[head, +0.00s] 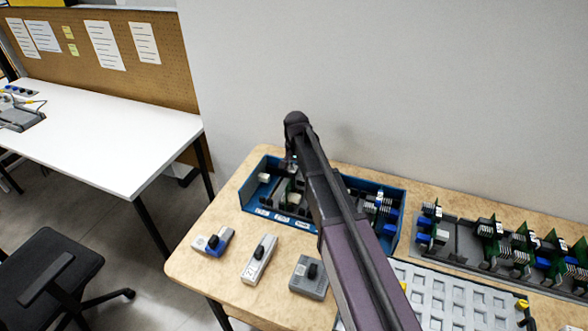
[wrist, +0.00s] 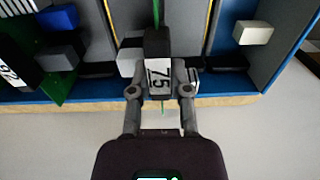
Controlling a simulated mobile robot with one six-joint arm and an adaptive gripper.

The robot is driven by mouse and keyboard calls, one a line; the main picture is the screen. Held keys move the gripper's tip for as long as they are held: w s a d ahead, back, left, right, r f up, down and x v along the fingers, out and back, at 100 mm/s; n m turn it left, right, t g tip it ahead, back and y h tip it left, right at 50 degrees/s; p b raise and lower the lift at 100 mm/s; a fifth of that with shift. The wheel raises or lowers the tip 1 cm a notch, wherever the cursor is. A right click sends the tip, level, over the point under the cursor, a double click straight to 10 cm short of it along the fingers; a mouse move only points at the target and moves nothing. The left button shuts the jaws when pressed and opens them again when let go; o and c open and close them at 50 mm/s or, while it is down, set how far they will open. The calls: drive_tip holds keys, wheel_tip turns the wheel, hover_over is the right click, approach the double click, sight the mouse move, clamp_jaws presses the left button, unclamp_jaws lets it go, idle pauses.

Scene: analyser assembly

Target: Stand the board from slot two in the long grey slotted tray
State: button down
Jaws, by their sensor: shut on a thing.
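My gripper (wrist: 160,88) is shut on a board with a black block and a white label reading 75 (wrist: 159,72). The board's green edge (wrist: 156,12) is seen nearly end-on in the wrist view. The gripper is at the left part of the blue box (head: 248,201), close to one wall. I cannot tell whether the board's lower edge is still in a slot. In the head view my arm hides the middle of the box, and the gripper is small and dark. The long grey slotted tray (head: 452,260) is at the right, with several green boards (head: 520,243) standing in it.
Three small devices stand along the table's front: one blue and grey (head: 213,242), one pale (head: 259,259), one grey (head: 309,277). A pale rack with square pockets (head: 455,300) is at the lower right. Another labelled board (wrist: 50,70) is left of the gripper. A wall rises behind.

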drive_tip(key=shift+f+b, duration=0.3)
drive_tip(key=shift+f, duration=0.05)
drive_tip(key=shift+c, duration=2.4)
unclamp_jaws()
drive_tip(key=shift+o, duration=0.5)
drive_tip(key=shift+r+p, duration=2.05)
drive_tip(key=shift+r+p, duration=3.45)
drive_tip(key=shift+s+d, duration=0.1)
drive_tip(key=shift+s, duration=0.05)
